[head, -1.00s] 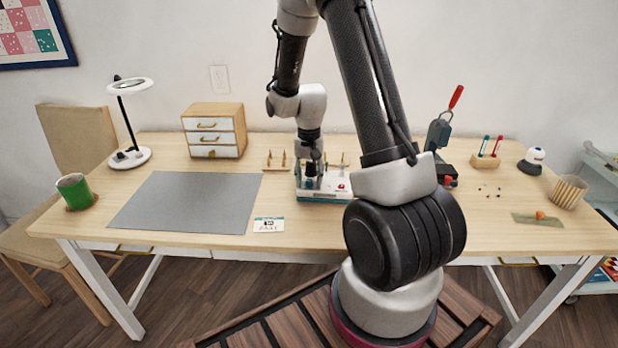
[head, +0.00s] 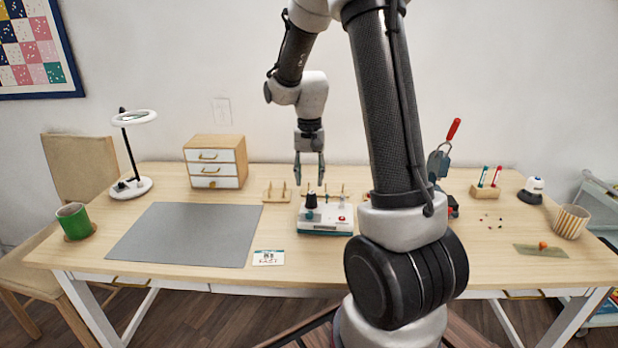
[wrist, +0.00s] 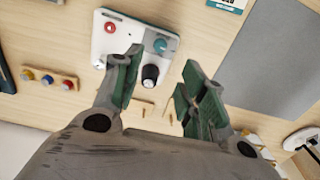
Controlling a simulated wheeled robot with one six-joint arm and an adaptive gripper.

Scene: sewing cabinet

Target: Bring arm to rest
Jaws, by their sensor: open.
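My gripper (head: 309,170) hangs above the back of the table, fingers pointing down, open with nothing between the fingers. In the wrist view my gripper (wrist: 157,88) shows its two green-padded fingers spread apart. Below and in front of it stands a white and teal machine (head: 326,217) with a black knob (head: 311,200) on top. The machine also shows in the wrist view (wrist: 117,40), with the black knob (wrist: 150,73) near the left finger. My gripper is apart from the machine. My arm hides part of the table to the right of it.
A grey mat (head: 185,236) lies left of the machine, with a small card (head: 268,258) beside it. Wooden peg stands (head: 277,192) sit behind the machine. A drawer box (head: 215,163), magnifier lamp (head: 130,187) and green cup (head: 74,221) stand left. A red-handled press (head: 440,160) stands right.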

